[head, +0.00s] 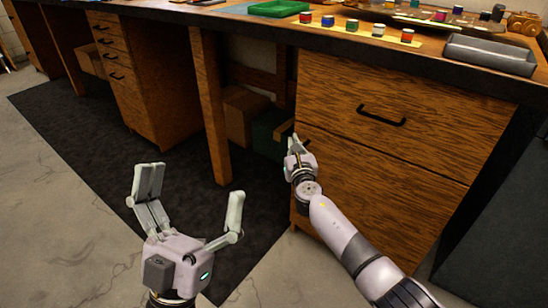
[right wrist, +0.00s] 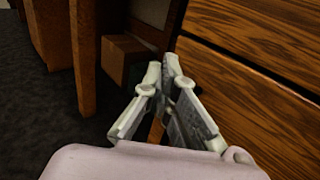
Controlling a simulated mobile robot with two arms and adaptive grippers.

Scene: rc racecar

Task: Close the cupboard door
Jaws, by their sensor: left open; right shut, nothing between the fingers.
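The wooden cupboard front under the bench stands at the right of the head view. Its upper panel (head: 400,100) has a dark handle (head: 382,115). The lower panel, which I take as the cupboard door (head: 370,190), is partly hidden by my right arm; I cannot tell if it is fully closed. My right gripper (head: 297,142) is shut and empty at this panel's left edge; I cannot tell if it touches. Its fingertips (right wrist: 163,66) also show in the right wrist view, beside the wood panels (right wrist: 260,90). My left gripper (head: 193,182) is open and empty, above the dark mat.
A workbench top (head: 260,25) with small paint jars (head: 352,25) and a grey tray (head: 490,54) runs above. Cardboard boxes (head: 243,108) and a dark green box (head: 266,135) sit beneath. A wooden leg (head: 209,100) stands left of them. The mat (head: 90,140) is clear.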

